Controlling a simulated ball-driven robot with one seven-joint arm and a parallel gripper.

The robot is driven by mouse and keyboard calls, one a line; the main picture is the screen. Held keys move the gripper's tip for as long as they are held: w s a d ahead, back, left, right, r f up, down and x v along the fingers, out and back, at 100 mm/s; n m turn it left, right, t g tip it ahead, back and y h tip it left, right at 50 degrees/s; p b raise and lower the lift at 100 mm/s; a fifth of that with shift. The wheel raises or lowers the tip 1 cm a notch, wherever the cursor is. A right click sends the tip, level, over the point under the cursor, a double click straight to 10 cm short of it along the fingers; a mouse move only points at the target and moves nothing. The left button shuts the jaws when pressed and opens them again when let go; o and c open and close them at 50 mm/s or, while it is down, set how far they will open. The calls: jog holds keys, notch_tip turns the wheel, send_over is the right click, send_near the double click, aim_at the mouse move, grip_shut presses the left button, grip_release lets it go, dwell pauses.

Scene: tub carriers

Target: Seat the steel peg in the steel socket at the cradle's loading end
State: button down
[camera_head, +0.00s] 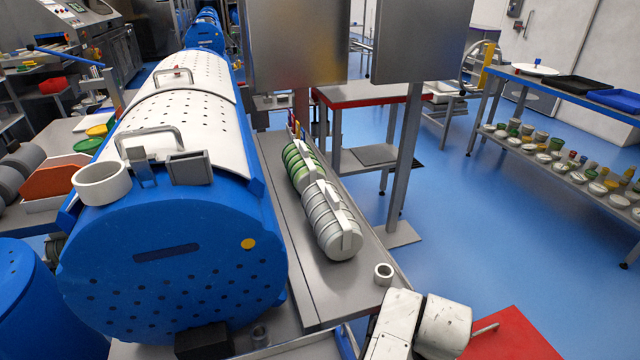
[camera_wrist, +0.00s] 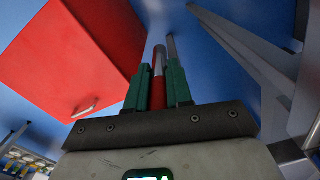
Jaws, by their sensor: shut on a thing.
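In the wrist view my gripper (camera_wrist: 160,68) has its two green fingers close together, shut on the peg (camera_wrist: 159,62). The peg is a slim upright rod with a pale steel part and red parts, and its far end points away from the wrist. In the head view my white arm end is at the bottom right; the fingers cannot be made out there. A small grey cylinder (camera_head: 260,335), possibly the socket, stands at the near foot of the big blue drum (camera_head: 170,270), left of my arm and well apart from it. The socket does not show in the wrist view.
A pale open ring (camera_head: 384,273) stands on the near right corner of the grey bench (camera_head: 330,290), close to my arm. Ribbed tubs (camera_head: 328,222) lie on that bench. A red cabinet (camera_head: 510,343) is right of my arm. Blue floor is open beyond.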

jog(key=shift+s+d+f, duration=0.15)
jog(key=shift+s+f, duration=0.8)
jog(key=shift+f, duration=0.15)
